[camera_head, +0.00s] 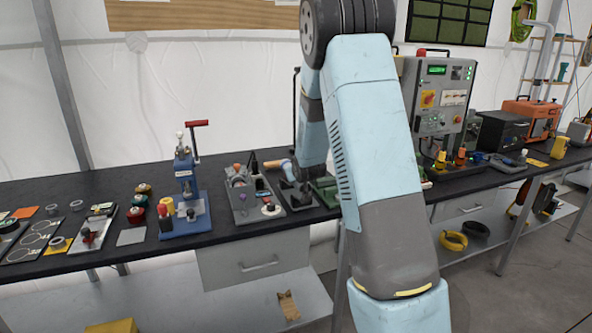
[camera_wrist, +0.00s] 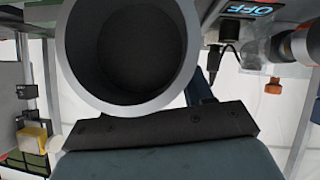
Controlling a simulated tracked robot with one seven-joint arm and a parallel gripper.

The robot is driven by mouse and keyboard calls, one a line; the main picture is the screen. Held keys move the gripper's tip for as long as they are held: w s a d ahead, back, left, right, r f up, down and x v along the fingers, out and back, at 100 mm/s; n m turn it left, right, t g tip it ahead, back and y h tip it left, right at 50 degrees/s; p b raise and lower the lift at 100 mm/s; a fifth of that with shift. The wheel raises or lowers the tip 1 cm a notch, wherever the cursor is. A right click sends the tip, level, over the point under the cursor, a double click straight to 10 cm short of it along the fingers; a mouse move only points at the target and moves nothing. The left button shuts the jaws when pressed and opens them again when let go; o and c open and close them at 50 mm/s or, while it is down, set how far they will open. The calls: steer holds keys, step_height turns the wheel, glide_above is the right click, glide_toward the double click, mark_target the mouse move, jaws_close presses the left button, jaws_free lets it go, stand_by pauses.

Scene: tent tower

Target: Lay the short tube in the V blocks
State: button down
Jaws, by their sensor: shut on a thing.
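In the wrist view a grey round tube (camera_wrist: 172,94) shows end-on, with its dark hollow bore facing the camera. It rests against the dark pad of one finger of my gripper (camera_wrist: 128,60). The opposite finger is cut off at the top of the picture. My gripper is shut on the tube. In the head view my gripper (camera_head: 297,188) is low over the bench, mostly hidden behind my arm, and the tube cannot be made out there. A green block-like fixture (camera_head: 325,188) shows beside it, partly hidden by my arm. I cannot tell whether it is the V blocks.
The black bench (camera_head: 90,193) is crowded. A blue press with a red handle (camera_head: 186,185) and a grey tray of small parts (camera_head: 250,200) stand left of my gripper. A control box (camera_head: 437,95) stands behind my arm to the right. A bare bench strip runs along the back left.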

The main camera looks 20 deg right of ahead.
steer(key=shift+f, duration=1.5)
steer(key=shift+f, duration=0.25)
steer(key=shift+c, duration=1.8)
jaws_free()
steer(key=shift+s, duration=0.1)
steer(key=v, duration=1.3)
steer(key=shift+s+r, duration=0.2)
steer(key=shift+a, duration=0.1)
